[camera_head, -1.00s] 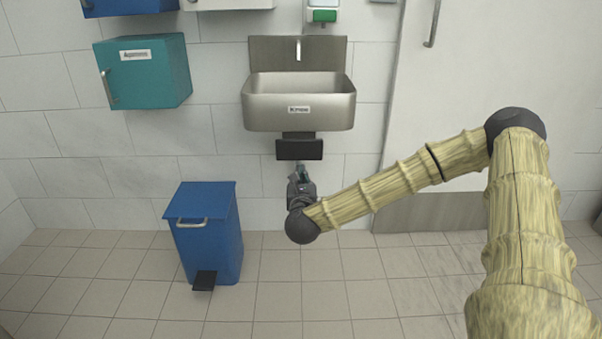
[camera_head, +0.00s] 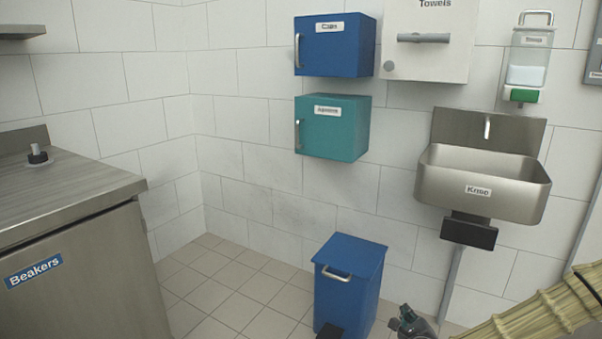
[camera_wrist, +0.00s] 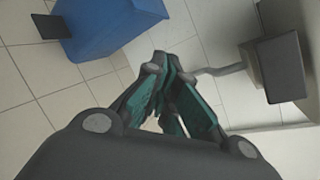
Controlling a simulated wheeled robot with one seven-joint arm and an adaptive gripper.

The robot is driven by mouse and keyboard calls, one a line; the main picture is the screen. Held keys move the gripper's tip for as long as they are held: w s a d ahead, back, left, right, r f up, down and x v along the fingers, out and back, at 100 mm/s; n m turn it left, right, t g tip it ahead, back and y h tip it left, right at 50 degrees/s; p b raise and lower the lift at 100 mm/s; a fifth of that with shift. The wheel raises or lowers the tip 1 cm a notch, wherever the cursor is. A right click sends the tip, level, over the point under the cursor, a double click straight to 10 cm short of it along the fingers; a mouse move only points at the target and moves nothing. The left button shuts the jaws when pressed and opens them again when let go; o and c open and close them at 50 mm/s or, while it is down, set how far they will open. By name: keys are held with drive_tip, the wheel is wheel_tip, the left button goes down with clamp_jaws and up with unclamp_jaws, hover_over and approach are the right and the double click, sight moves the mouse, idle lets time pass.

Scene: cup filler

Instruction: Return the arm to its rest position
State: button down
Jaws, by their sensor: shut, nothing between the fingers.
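My gripper (camera_head: 412,322) shows at the bottom of the head view, just right of the blue pedal bin and below the sink. Only its dark end and part of my arm are in that view. In the wrist view my gripper (camera_wrist: 172,68) has its teal-sided fingers together at the tips, with nothing held. It is in free air, and no contact with the bin or the sink shows.
A blue pedal bin (camera_head: 347,285) stands on the floor, also in the wrist view (camera_wrist: 105,25). The steel sink (camera_head: 480,187) has a dark knee plate (camera_head: 468,232) below. Blue (camera_head: 335,45) and teal (camera_head: 332,128) cabinets hang left. A "Beakers" counter (camera_head: 75,200) stands far left; floor between is clear.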

drive_tip(key=s+a+f+n+g+y, duration=0.2)
drive_tip(key=s+a+f+n+g, duration=0.1)
drive_tip(key=s+a+f+n, duration=0.45)
drive_tip(key=s+a+f+n+g+y, duration=0.2)
drive_tip(key=s+a+f+n+g, duration=0.2)
drive_tip(key=s+f+n, duration=0.55)
drive_tip(key=s+d+f+n+g, duration=0.1)
drive_tip(key=s+f+n+g, duration=0.2)
drive_tip(key=s, duration=0.5)
drive_tip(key=s+d+f+n+g+h, duration=0.1)
drive_tip(key=s+d+f+n+g, duration=0.15)
drive_tip(key=s+n, duration=0.45)
drive_tip(key=s+d+f+n+g, duration=0.1)
drive_tip(key=s+f+n+g, duration=0.15)
drive_tip(key=s, duration=0.75)
wheel_tip(320, 180, up, 30)
drive_tip(key=p, duration=3.1)
drive_tip(key=shift+a+t, duration=0.15)
drive_tip(key=shift+t, duration=0.25)
drive_tip(key=shift+r, duration=0.1)
